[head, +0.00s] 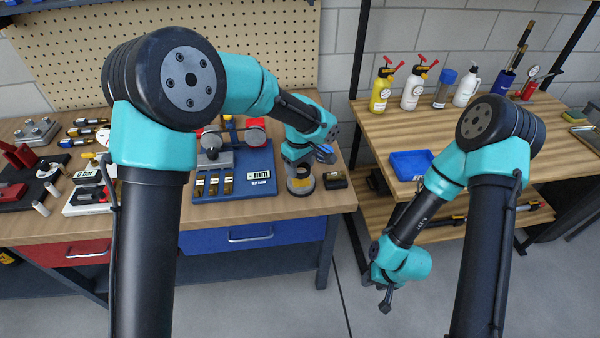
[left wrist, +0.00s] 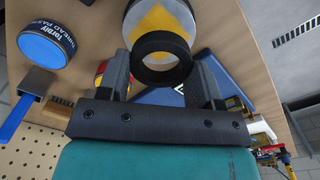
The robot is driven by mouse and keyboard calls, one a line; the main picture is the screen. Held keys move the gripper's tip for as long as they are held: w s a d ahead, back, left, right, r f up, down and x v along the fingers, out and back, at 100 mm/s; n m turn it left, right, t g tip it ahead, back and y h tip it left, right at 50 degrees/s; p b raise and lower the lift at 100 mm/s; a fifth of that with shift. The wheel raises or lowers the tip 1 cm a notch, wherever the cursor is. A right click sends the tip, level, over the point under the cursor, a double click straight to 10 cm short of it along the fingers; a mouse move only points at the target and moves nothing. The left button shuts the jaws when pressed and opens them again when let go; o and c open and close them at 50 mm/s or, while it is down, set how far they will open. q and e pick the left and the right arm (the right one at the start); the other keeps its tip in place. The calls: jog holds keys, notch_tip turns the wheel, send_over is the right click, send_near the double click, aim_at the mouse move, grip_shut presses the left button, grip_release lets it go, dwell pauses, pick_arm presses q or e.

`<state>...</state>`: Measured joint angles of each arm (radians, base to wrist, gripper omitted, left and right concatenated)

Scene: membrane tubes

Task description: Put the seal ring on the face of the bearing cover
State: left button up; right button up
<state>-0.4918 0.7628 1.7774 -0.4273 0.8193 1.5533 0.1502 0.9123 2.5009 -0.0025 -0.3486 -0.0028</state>
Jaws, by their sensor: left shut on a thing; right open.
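The seal ring (left wrist: 160,40) is a thick black ring held between the two fingers of my left gripper (left wrist: 160,72) in the left wrist view. The bearing cover, a round grey part with a yellow face (left wrist: 168,16), lies just beyond the ring, which overlaps part of it in that view. I cannot tell whether they touch. In the head view my left gripper (head: 302,164) is over the cover (head: 300,185) near the bench's right end, and the ring is hard to make out there. My right gripper (head: 387,300) hangs empty and open above the floor, between the benches.
A blue fixture marked "mm" (head: 235,187) stands left of the cover. A small dark block (head: 335,180) sits to its right, near the bench edge. A round blue tin (left wrist: 42,50) shows in the left wrist view. The right bench has bottles and a blue tray (head: 410,164).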

aim_at(300, 167)
pick_arm(q)
jog(key=shift+w, duration=0.15)
jog(key=shift+f, duration=1.75)
jog(key=shift+f, duration=0.15)
jog(key=o, duration=0.9)
notch_tip(300, 167, up, 12)
jog(key=shift+r, duration=0.2)
